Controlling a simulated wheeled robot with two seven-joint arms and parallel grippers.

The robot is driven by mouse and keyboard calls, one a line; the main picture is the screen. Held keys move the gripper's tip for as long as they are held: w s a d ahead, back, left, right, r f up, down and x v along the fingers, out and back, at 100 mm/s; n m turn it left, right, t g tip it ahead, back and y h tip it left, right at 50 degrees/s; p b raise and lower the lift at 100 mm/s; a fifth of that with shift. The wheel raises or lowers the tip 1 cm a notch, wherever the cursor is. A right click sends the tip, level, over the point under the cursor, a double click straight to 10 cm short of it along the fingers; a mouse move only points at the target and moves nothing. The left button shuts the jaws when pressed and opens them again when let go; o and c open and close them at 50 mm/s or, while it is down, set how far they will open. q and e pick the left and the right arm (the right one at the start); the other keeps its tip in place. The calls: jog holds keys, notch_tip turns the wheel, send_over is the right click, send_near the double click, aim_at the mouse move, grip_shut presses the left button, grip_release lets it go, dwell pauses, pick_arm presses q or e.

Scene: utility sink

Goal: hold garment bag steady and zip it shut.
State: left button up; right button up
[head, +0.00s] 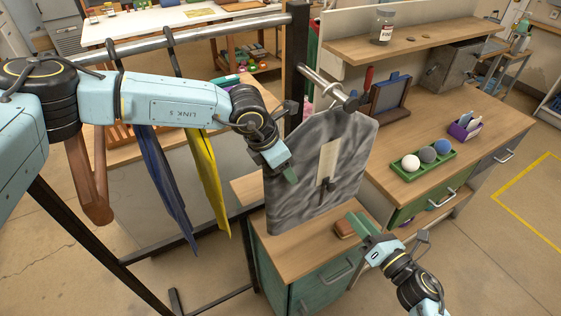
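A grey garment bag (288,203) hangs from a short metal rail end above the wooden cabinet top. A pale strip shows in its upper front, with a dark zip pull (327,185) at the strip's lower end. My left gripper (289,173) is at the bag's upper left front, overlapping it in the picture; I cannot tell whether it touches or grips the fabric. My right gripper (358,226) is at the bag's lower right, apart from the zip pull. Its finger opening is not clear from this angle.
A brown block (345,228) lies on the cabinet top (300,244) beside my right gripper. Blue (165,185) and yellow (207,180) garments hang from the rack at left. A bench at right holds a green tray (428,162) of balls and a purple bin (465,129).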

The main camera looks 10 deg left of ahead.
pick_arm(q)
jog(key=c, duration=1.2)
jog(key=shift+c, duration=0.4)
pick_arm(e)
jog(key=shift+c, duration=0.7)
jog(key=shift+w+a+n, duration=0.2)
jog(key=shift+w+n, duration=0.05)
jog(key=shift+n, duration=0.15)
jog(key=c, duration=0.5)
jog(key=shift+w+a+r+n+h, duration=0.15)
jog(key=shift+w+a+n+h, duration=0.15)
jog(key=shift+n+h, duration=0.15)
grip_shut()
jog(key=n+h, duration=0.2)
jog(key=n, duration=0.1)
jog(key=f+n+h, duration=0.1)
jog(key=n+h, duration=0.1)
jog(key=n, duration=0.2)
jog(key=s+d+f+n+h, duration=0.1)
jog(key=n+h, duration=0.1)
jog(key=n, duration=0.1)
jog(key=shift+d+n+t, duration=0.1)
jog(key=shift+n+t, duration=0.25)
jog(key=shift+t, duration=0.05)
